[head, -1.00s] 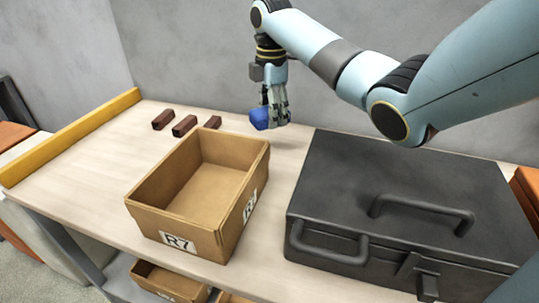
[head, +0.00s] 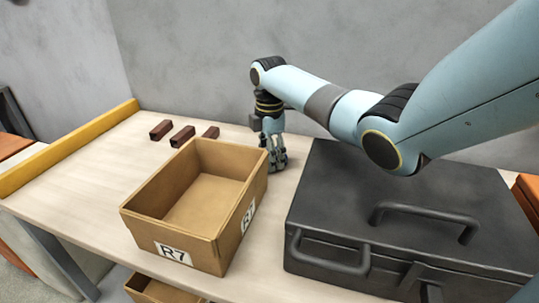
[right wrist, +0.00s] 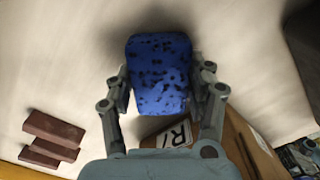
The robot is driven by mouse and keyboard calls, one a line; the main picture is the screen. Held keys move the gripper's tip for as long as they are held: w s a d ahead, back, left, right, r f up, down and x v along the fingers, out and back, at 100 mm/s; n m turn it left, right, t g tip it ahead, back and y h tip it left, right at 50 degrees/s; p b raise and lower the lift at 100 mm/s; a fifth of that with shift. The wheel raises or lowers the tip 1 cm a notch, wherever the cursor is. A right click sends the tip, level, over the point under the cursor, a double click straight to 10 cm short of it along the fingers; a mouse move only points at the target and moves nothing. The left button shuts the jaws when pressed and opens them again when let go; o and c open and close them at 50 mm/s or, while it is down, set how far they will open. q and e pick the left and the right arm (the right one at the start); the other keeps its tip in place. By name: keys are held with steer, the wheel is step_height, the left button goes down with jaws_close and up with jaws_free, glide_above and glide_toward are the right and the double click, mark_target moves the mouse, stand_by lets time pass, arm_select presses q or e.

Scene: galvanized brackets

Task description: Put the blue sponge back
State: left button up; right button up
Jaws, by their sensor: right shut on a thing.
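The blue sponge (right wrist: 160,75) has dark pits and sits between the fingers of my right gripper in the right wrist view. My right gripper (head: 277,163) is shut on it, pointing down just behind the back right corner of the cardboard box. In the head view the sponge is hidden, with the box's wall in front of that spot. The open box (head: 207,250), labelled R7, looks empty inside as far as it shows. Its edge also shows below the gripper in the right wrist view. My left gripper is not in view.
A black case (head: 425,185) with handles lies right of the box. Several dark brown blocks (head: 182,136) lie behind the box at left. A yellow rail (head: 70,148) edges the table's left side. The table left of the box is clear.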

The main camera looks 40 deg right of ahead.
steer(key=o, duration=1)
step_height(320, 180, up, 12)
steer(key=shift+r+p, duration=0.1)
steer(key=shift+p, duration=0.75)
